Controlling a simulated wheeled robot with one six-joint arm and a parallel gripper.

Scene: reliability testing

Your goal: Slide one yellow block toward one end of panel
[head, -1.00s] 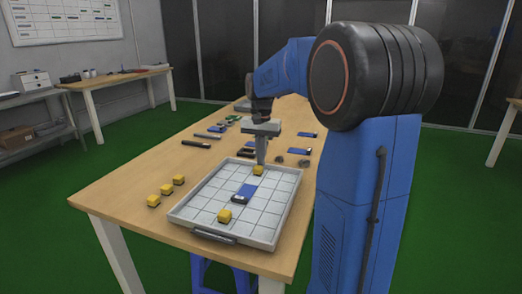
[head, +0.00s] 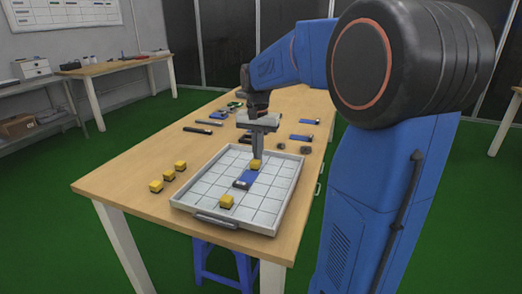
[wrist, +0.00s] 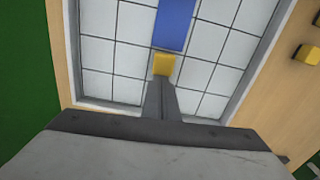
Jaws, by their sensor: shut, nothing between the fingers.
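A blue panel (head: 249,177) with a dark near end lies in the gridded light-grey tray (head: 192,206). One yellow block (head: 256,163) is at the panel's far end; in the wrist view this block (wrist: 163,64) looks right against the end of the panel (wrist: 175,25), though exact contact is hard to tell. My gripper (head: 258,153) points down behind that block. In the wrist view my gripper's fingers (wrist: 161,82) are together, empty, with tips at the block's side away from the panel. A second yellow block (head: 227,201) sits in the tray beyond the panel's near end.
Several yellow blocks (head: 168,174) stand on the wooden table (head: 140,178) left of the tray. Dark tools and blue-and-black items (head: 299,138) lie behind the tray. The tray has a raised rim and a front handle (head: 217,221).

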